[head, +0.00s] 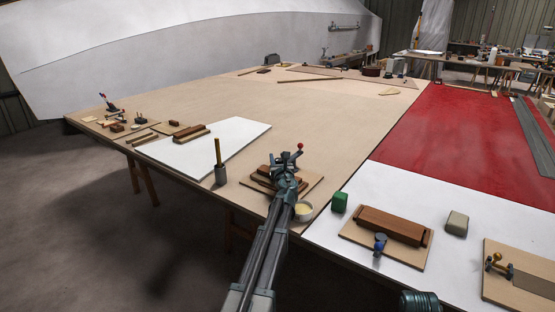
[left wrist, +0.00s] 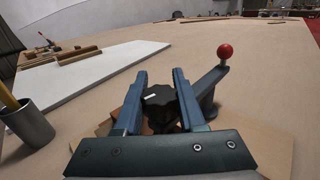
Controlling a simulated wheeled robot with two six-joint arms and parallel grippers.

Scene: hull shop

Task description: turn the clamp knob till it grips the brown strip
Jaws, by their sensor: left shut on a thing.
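The black clamp knob (left wrist: 158,106), with a white mark on top, sits between the fingers of my left gripper (left wrist: 159,88) in the left wrist view. The gripper is shut on it, a finger on each side. In the head view my left gripper (head: 286,183) hides most of the clamp. The clamp's lever with a red ball (left wrist: 225,52) stands up behind and to the right of the knob. Brown wood (head: 264,171) shows at the clamp on a light board (head: 312,182). Whether the clamp presses on the brown strip is hidden.
A metal cup with a stick (head: 220,175) stands left of the clamp board. A small pale pot (head: 304,211) is close right of my left gripper. A green block (head: 340,201) and a board with a brown block (head: 392,225) lie further right.

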